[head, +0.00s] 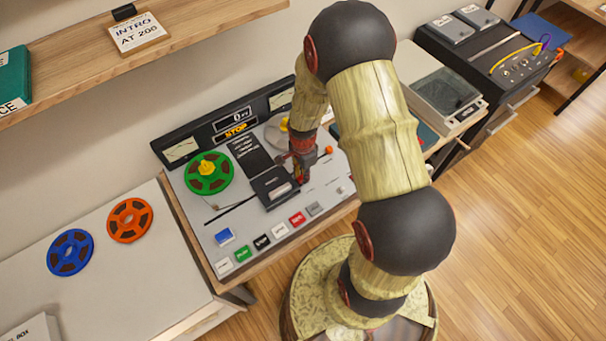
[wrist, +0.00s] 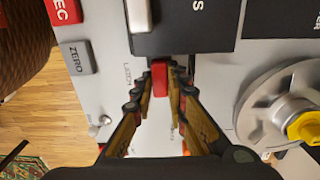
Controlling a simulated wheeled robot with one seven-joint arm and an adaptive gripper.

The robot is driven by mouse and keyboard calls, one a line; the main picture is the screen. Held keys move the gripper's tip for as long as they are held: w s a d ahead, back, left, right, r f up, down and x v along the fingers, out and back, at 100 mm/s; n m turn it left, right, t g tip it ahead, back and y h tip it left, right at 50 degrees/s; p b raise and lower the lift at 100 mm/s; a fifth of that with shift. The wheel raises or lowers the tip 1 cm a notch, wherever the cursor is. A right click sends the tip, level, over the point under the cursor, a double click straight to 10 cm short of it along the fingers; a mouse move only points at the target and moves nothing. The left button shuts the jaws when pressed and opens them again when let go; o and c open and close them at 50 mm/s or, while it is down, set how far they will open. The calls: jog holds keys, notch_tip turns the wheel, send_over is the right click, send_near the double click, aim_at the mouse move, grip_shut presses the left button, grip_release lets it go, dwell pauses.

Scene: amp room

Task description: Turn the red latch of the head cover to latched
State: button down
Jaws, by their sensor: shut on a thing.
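The red latch (wrist: 160,79) sits at the edge of the black head cover (wrist: 190,42) in the wrist view, beside printed lettering that reads like LATCH. My gripper (wrist: 161,92) is shut on the red latch, with a fingertip on each side of it. In the head view my gripper (head: 302,176) reaches down to the right side of the head cover (head: 272,188) on the tape deck. The latch is hard to make out there behind the fingers. I cannot tell its exact turn angle.
A green reel (head: 208,173) sits on the deck's left, and a grey hub with a yellow knob (wrist: 305,127) stands close to my fingers. Several coloured buttons line the deck's front, including a red one (head: 297,219). Blue (head: 70,252) and orange (head: 130,220) reels lie on the left table.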

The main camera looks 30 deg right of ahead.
jog(key=c, duration=1.9)
grip_release()
jog(key=shift+o, duration=0.7)
notch_tip(320, 180, up, 12)
